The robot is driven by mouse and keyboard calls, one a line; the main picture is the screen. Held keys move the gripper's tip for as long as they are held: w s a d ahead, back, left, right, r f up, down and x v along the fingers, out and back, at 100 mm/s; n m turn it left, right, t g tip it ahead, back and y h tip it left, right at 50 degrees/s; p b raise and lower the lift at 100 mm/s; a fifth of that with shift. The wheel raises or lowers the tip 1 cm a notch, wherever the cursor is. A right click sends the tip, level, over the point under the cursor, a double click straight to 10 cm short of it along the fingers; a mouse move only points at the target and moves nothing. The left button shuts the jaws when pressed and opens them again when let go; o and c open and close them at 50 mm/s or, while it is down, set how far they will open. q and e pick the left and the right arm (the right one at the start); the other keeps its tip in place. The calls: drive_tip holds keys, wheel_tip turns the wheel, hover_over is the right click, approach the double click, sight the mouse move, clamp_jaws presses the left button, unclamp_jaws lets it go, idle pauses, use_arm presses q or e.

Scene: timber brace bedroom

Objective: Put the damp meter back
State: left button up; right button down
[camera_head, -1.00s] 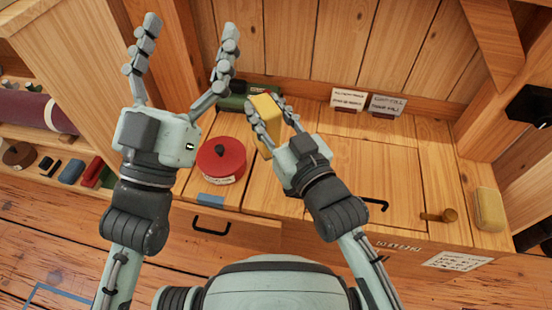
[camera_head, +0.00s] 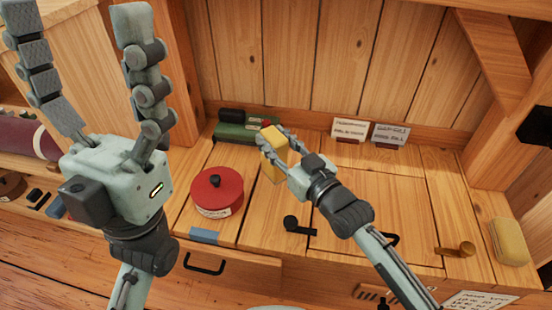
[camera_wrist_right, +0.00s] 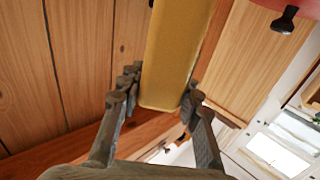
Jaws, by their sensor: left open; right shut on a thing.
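A yellow block-shaped thing (camera_head: 272,160), which I take for the damp meter, is upright between the fingers of my right gripper (camera_head: 272,135). The gripper is shut on it. It is at the bench's back half, right of the red round pot (camera_head: 217,191); I cannot tell whether its lower end touches the bench. In the right wrist view the yellow block (camera_wrist_right: 175,55) fills the space between both fingers (camera_wrist_right: 160,95). My left gripper (camera_head: 80,25) is open and empty, raised at the upper left, fingers pointing up.
A green case (camera_head: 240,132) lies behind, near the back wall. Two small cards (camera_head: 349,129) (camera_head: 389,135) stand at the back. A yellow rounded block (camera_head: 508,242) and wooden peg (camera_head: 457,250) are at right. A black knobbed part (camera_head: 292,224) and blue piece (camera_head: 203,235) are nearer.

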drive_tip(key=shift+w+d+f, duration=0.1)
drive_tip(key=shift+w+f, duration=0.05)
drive_tip(key=shift+w, duration=0.1)
drive_tip(key=shift+f+b, duration=0.85)
drive_tip(key=shift+f, duration=1.05)
drive_tip(key=shift+f, duration=0.15)
drive_tip(key=c, duration=1.1)
unclamp_jaws()
drive_tip(key=shift+o, duration=0.2)
